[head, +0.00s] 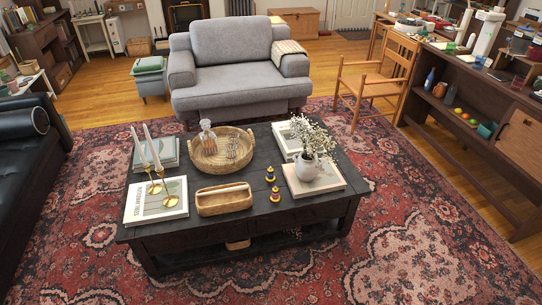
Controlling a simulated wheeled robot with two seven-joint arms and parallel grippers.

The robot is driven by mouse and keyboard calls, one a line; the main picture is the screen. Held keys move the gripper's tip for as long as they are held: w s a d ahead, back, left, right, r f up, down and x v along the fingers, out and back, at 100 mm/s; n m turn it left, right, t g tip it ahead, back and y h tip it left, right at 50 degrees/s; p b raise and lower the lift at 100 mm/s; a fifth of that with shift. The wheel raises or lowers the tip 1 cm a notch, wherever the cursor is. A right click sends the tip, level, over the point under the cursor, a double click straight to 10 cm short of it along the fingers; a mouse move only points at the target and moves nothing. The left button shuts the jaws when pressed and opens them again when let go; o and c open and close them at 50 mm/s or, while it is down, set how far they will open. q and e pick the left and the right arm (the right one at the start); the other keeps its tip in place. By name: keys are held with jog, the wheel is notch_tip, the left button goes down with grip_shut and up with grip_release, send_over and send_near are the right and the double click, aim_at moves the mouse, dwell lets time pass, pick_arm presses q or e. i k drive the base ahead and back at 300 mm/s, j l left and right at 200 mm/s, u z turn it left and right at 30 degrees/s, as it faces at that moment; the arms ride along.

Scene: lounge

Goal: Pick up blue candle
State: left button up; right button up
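I cannot make out a clearly blue candle. Two tall, pale, whitish candles (146,146) stand in brass holders (165,190) at the left of the dark coffee table (235,228). They lean slightly in the view and look white or grey rather than blue. Neither of my grippers is in view.
The table also holds a round woven tray (204,164), an oblong wooden box (223,200), books (160,212) and a flower vase (308,167). A grey armchair (230,45), wooden chair (400,62) and dark sofa (15,180) surround it. The front rug (400,240) is clear.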

aim_at(269, 178)
jog(key=i+l+u, duration=0.1)
jog(key=i+l, duration=0.45)
jog(key=i+l+u, duration=0.15)
jog(key=l, duration=0.3)
jog(key=i+l, duration=0.35)
jog(key=i+l+u, duration=0.15)
jog(key=l, duration=0.25)
jog(key=i+l, duration=0.35)
jog(key=l+u, duration=0.05)
